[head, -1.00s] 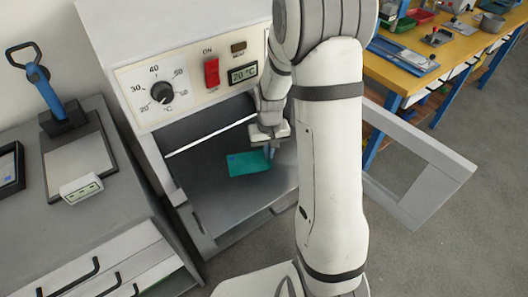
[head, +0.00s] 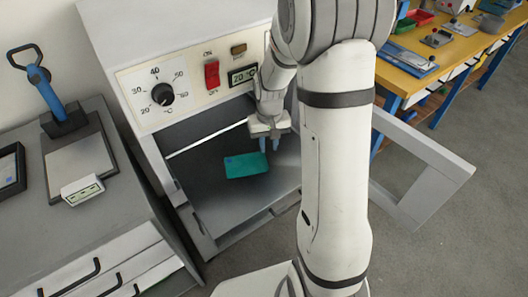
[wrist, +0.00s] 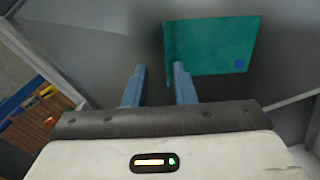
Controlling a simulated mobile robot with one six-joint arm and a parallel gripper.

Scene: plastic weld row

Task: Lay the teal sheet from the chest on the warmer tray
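The teal sheet (head: 245,165) lies on the grey warmer tray (head: 225,207) inside the opened warmer (head: 180,50). It has a small blue square near one corner. The sheet also shows in the wrist view (wrist: 210,47), beyond my fingertips. My gripper (head: 269,146) is inside the warmer opening, just behind and right of the sheet in the head view. In the wrist view my gripper (wrist: 160,75) has its two blue fingers apart with nothing between them. The right finger's tip is close to the sheet's near edge; whether they touch is unclear.
The warmer's door frame (head: 425,170) stands open to the right. Its panel has a dial (head: 162,94), a red switch (head: 212,74) and a 20 °C display. At left is a grey chest (head: 120,250) with drawers. A yellow workbench (head: 460,48) stands at back right.

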